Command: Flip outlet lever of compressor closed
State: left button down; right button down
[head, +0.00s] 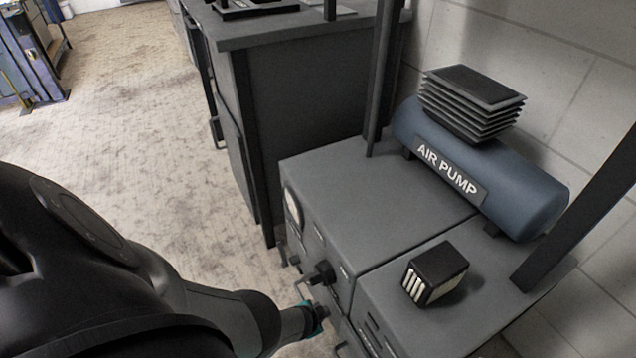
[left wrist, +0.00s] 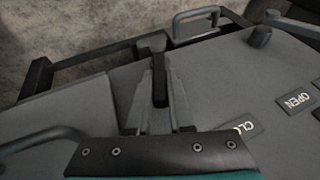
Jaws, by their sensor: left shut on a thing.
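The compressor (head: 375,200) is a grey cabinet on the right in the head view, with controls on its front panel. My left gripper (head: 316,317) is low at this panel, below a black knob (head: 322,273). In the left wrist view, my left gripper (left wrist: 158,100) has its grey fingers on both sides of a dark lever (left wrist: 157,80) and is shut on it. An OPEN label (left wrist: 297,101) lies right of the fingers. A label reading CLO (left wrist: 243,127) is partly hidden by the gripper. My right gripper is not in view.
A blue AIR PUMP tank (head: 480,170) and a small black box (head: 436,272) sit on the cabinet top. A round gauge (head: 293,209) is on the front. A grey handle (left wrist: 197,27) is beyond the fingers. Open floor (head: 130,110) lies left.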

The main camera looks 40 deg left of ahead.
pick_arm(q)
jog(key=shift+a+h, duration=0.15)
jog(key=shift+h, duration=0.35)
jog(key=c, duration=0.8)
grip_release()
jog(key=shift+w+r, duration=0.1)
